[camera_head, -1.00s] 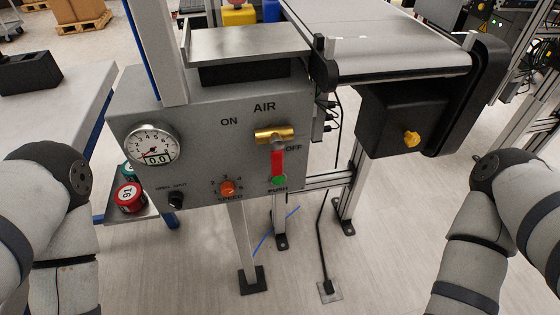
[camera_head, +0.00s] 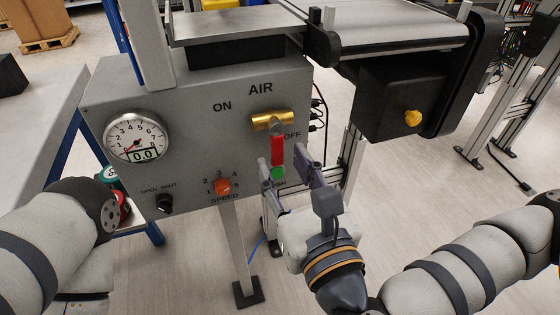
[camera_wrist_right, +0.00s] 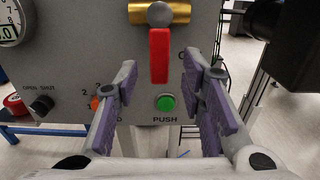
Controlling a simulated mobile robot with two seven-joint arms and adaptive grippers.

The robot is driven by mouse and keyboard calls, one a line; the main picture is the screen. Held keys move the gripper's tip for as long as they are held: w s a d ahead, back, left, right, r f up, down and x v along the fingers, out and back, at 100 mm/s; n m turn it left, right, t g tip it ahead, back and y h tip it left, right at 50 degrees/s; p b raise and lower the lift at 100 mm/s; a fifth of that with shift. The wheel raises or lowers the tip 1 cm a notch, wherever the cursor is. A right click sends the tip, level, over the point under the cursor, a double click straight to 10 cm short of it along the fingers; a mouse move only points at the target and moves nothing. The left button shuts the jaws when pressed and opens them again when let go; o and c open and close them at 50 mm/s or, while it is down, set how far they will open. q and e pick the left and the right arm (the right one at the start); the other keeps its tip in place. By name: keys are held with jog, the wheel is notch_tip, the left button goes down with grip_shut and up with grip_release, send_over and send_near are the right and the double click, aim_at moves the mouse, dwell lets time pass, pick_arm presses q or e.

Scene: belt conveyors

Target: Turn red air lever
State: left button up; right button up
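The red air lever (camera_head: 278,151) hangs straight down from a brass valve (camera_head: 272,120) on the grey control box, beside the OFF label. It also shows upright at the top middle of the right wrist view (camera_wrist_right: 159,55). My right gripper (camera_head: 286,174) is open in front of the lever's lower end. In the right wrist view its purple-padded fingers (camera_wrist_right: 168,94) stand apart on either side of the lever, with nothing between the pads that I can see touching. My left gripper is not in view; only my left arm shows at the lower left.
A green push button (camera_head: 279,173) sits just below the lever. The box also carries a gauge (camera_head: 136,138) reading 0.0, an orange speed knob (camera_head: 222,186) and a black switch (camera_head: 164,204). A conveyor (camera_head: 400,28) with a black motor housing (camera_head: 400,98) stands at the right.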

jog(key=shift+r+x, duration=0.15)
jog(key=shift+x, duration=0.5)
jog(key=shift+r+x, duration=0.15)
jog(key=shift+x, duration=0.5)
grip_shut()
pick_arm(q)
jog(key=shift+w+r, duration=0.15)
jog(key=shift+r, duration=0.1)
